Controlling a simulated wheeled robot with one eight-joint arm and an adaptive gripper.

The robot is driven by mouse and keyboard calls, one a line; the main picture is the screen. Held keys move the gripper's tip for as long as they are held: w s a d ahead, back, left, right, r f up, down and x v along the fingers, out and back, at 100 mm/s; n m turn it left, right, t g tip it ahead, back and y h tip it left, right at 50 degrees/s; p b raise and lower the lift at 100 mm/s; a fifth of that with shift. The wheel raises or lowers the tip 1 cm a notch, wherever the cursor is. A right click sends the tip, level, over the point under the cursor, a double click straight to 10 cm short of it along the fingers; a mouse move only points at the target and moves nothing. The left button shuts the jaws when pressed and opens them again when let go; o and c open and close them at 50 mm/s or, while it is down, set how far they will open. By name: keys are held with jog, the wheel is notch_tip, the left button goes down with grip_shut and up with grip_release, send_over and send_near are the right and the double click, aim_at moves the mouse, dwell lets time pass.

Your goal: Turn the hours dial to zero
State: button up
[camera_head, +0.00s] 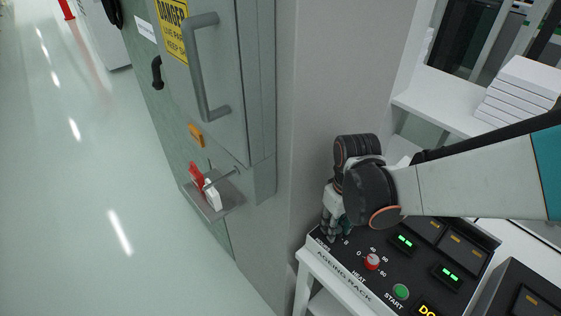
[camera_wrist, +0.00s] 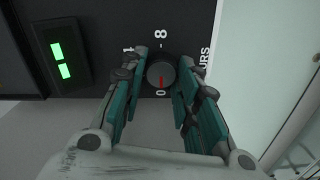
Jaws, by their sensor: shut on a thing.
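The hours dial (camera_wrist: 161,70) is a dark round knob with a red pointer mark on the black panel. In the wrist view its red mark points toward the printed 0, and the 8 is on the opposite side. My gripper (camera_wrist: 164,62) has its two teal fingers on either side of the dial, shut on it. In the head view my gripper (camera_head: 335,226) is at the upper left corner of the ageing rack panel (camera_head: 345,262), by the HOURS label, and hides the dial.
A grey cabinet (camera_head: 225,95) with a handle stands to the left. White boxes (camera_head: 520,95) lie on a shelf behind.

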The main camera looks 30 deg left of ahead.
jog(key=shift+s+r+n, duration=0.1)
jog(key=shift+s+n, duration=0.1)
jog(key=shift+n, duration=0.45)
jog(key=shift+s+r+n, duration=0.1)
jog(key=shift+s+n, duration=0.1)
jog(key=shift+n, duration=0.45)
jog(key=shift+w, duration=0.1)
